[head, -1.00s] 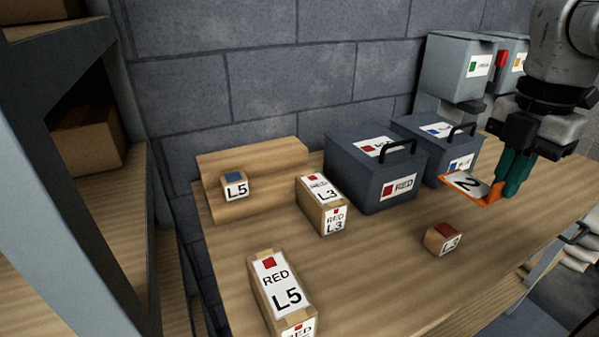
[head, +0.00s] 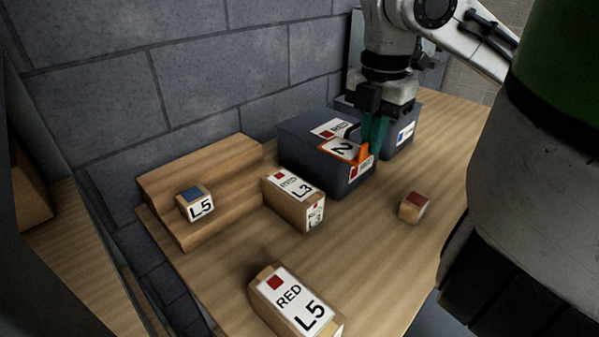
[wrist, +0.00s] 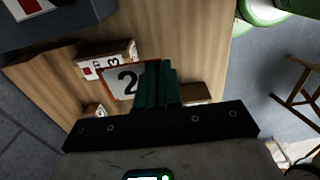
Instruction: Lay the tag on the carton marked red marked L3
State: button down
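My gripper (head: 372,146) is shut on an orange-edged tag (head: 343,150) with a white face marked 2. It holds the tag in front of the dark box marked RED; the tag also shows in the wrist view (wrist: 123,80). The carton marked RED L3 (head: 293,200) lies on the table to the left of the tag, label up, with a red square. In the wrist view this carton (wrist: 100,57) is partly covered by the tag. The tag and carton look apart in the head view.
A carton marked RED L5 (head: 296,302) lies at the front. A small red-topped block (head: 414,207) sits to the right. A small blue-topped L5 block (head: 195,203) is on the wooden step (head: 215,160). Dark lidded boxes (head: 305,160) stand behind. The table between is clear.

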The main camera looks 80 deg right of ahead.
aim_at(348, 149)
jog(key=shift+w+d+p, duration=0.15)
jog(key=shift+w+p, duration=0.5)
jog(key=shift+w, duration=0.35)
jog(key=shift+d+p, duration=0.2)
jog(key=shift+p, duration=0.4)
jog(key=p, duration=0.2)
jog(key=shift+w+d+f+p, duration=0.1)
jog(key=shift+w+f+p, duration=0.1)
jog(key=shift+w+p, duration=0.1)
jog(key=p, duration=0.2)
jog(key=w+p, duration=0.1)
jog(key=shift+w+f+p, duration=0.1)
jog(key=shift+f+p, duration=0.15)
jog(key=shift+p, duration=0.15)
jog(key=w+f, duration=0.2)
jog(key=w+d+f+b, duration=0.1)
jog(key=w+f, duration=0.1)
jog(key=f, duration=0.1)
jog(key=w+f, duration=0.2)
jog(key=shift+w+d+f, duration=0.15)
jog(key=shift+w+d, duration=0.1)
jog(key=shift+d, duration=0.05)
jog(key=shift+w+d+f, duration=0.1)
jog(key=shift+w+f, duration=0.1)
jog(key=shift+f, duration=1.55)
